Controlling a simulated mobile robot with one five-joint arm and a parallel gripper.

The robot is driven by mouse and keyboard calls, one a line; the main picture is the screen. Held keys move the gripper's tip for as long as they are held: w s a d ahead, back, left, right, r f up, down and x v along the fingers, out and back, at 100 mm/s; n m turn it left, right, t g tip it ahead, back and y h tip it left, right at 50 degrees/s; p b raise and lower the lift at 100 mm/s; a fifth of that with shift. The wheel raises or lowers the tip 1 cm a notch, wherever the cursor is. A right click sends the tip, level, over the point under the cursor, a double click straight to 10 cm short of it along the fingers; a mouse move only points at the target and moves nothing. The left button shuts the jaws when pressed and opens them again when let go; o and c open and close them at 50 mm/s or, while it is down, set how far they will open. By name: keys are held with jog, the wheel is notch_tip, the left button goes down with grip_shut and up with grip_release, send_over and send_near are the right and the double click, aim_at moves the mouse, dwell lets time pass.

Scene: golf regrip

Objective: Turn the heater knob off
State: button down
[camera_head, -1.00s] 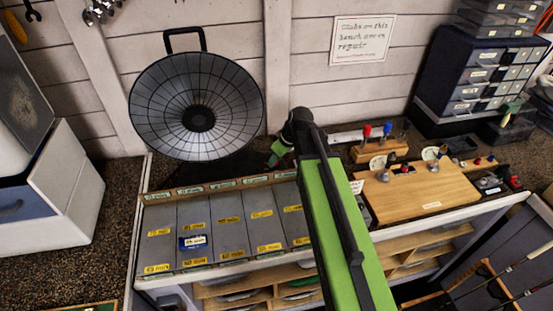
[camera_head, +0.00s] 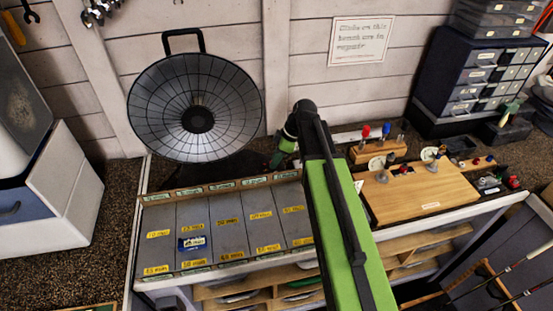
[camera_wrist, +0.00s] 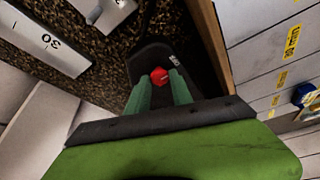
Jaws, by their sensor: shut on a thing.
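The heater (camera_head: 170,112) is a round, dark wire-grilled dish with a top handle, standing at the back of the bench. Its dark base (camera_wrist: 150,58) shows in the wrist view with the red knob (camera_wrist: 159,76) on it and small white lettering beside the knob. My gripper (camera_wrist: 159,82) has its green fingers at the two sides of the knob, shut on it. In the head view my gripper (camera_head: 281,155) is beside the heater's right side, partly hidden by my arm, and the knob cannot be seen there. The lettering is too small to read.
Grey labelled compartments (camera_head: 230,236) fill the bench front below the heater. A wooden block (camera_head: 420,192) and a small rack with red and blue-topped tools (camera_head: 378,152) stand right of my arm. A dark drawer cabinet (camera_head: 470,75) is at the back right.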

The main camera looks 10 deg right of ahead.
jog(key=c, duration=1.1)
grip_release()
jog(key=shift+c, duration=0.2)
jog(key=p+v, duration=1.6)
jog(key=v, duration=0.1)
jog(key=shift+d, duration=0.2)
jog(key=shift+s, duration=0.15)
